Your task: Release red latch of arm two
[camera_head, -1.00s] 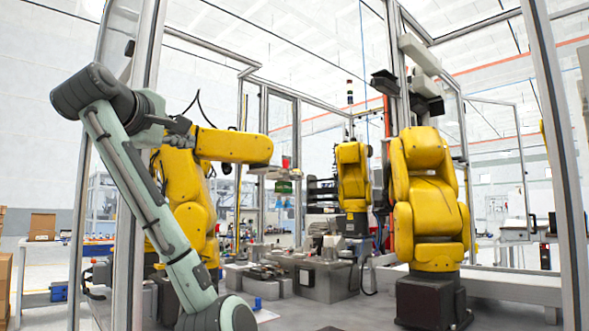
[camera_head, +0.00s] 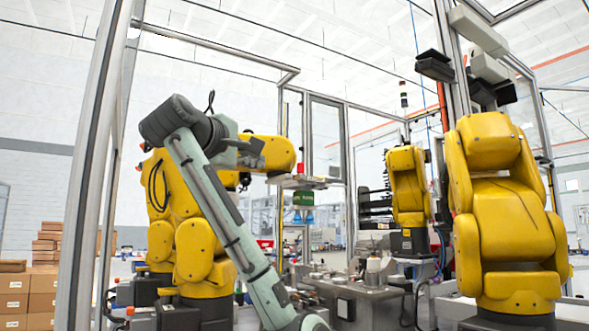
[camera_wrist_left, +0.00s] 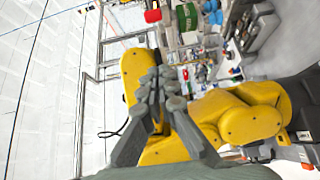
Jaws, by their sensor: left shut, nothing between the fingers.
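My left gripper (camera_head: 256,146) is shut and empty, in front of the near left yellow arm (camera_head: 272,152) in the head view. In the left wrist view the closed fingers (camera_wrist_left: 160,82) overlap that yellow arm (camera_wrist_left: 133,70); I cannot tell whether they touch it. A small red part (camera_head: 300,168) sits by the arm's end tool, above a green cylinder (camera_head: 303,199). The red part (camera_wrist_left: 152,15) and green cylinder (camera_wrist_left: 187,17) also show beyond the fingertips in the wrist view. I cannot tell whether the red part is the latch. My right gripper is out of view.
Another yellow arm (camera_head: 408,185) stands at the back and a large one (camera_head: 505,225) at the right. A metal frame post (camera_head: 92,170) rises at the left. A low machine table (camera_head: 350,290) fills the middle. Cardboard boxes (camera_head: 40,290) are stacked at left.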

